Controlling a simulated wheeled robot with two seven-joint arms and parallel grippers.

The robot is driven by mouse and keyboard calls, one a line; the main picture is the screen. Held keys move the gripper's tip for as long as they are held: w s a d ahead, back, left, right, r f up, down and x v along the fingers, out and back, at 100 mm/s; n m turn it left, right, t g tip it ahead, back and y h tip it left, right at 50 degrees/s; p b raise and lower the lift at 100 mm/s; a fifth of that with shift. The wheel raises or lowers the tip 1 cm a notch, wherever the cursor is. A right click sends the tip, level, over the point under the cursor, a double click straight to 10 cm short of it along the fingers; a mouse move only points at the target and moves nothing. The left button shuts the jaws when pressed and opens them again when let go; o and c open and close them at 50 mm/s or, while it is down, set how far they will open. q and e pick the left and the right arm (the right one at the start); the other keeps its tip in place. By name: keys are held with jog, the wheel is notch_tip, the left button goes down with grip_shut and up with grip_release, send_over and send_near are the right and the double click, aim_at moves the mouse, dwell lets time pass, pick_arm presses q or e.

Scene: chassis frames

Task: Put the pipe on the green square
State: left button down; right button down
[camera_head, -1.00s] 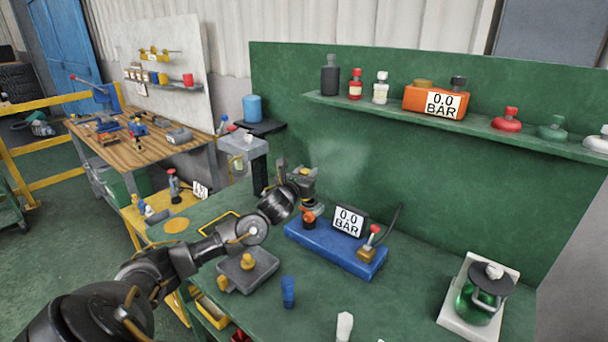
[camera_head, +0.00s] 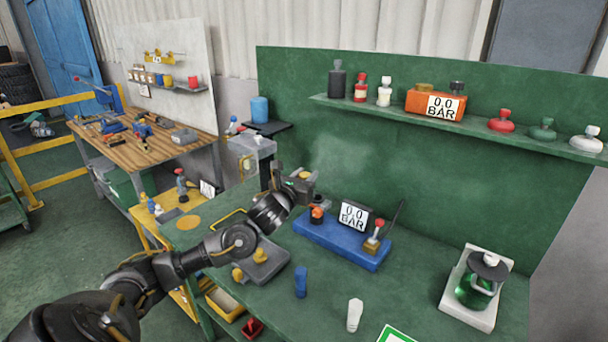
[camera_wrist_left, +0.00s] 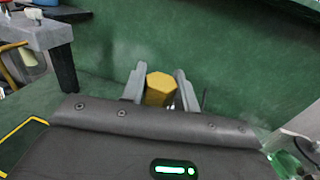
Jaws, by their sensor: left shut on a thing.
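My left gripper (camera_head: 308,180) is above the left end of the blue base with the gauge. It is shut on a yellow hexagonal-topped piece, which I take to be the pipe (camera_wrist_left: 160,88). In the wrist view the piece sits between the two grey fingers; its lower part is hidden. The head view shows little of it. The green square (camera_head: 394,335) is a green-bordered white marking on the bench at the bottom edge, partly cut off. My right gripper is out of view.
The blue base (camera_head: 340,245) carries a gauge (camera_head: 354,216), an orange knob (camera_head: 317,213) and a red-topped valve (camera_head: 375,239). A blue piece (camera_head: 301,282) and a white piece (camera_head: 354,315) stand nearer. A grey tray (camera_head: 270,270) lies left; a green glass vessel (camera_head: 474,291) stands right.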

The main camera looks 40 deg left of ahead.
pick_arm(q)
jog(key=s+d+f+m+g+h+b, duration=0.1)
jog(key=s+d+f+m+h, duration=0.3)
jog(key=s+d, duration=0.6)
jog(key=s+d+f+m+g+h+b, duration=0.1)
jog(key=s+d+f+m+h, duration=0.2)
jog(key=s+d+f+h, duration=0.5)
jog(key=s+d+f, duration=0.1)
jog(key=s+d, duration=0.1)
jog(key=d, duration=0.1)
jog(key=shift+d+m, duration=0.15)
jog(key=shift+m, duration=0.25)
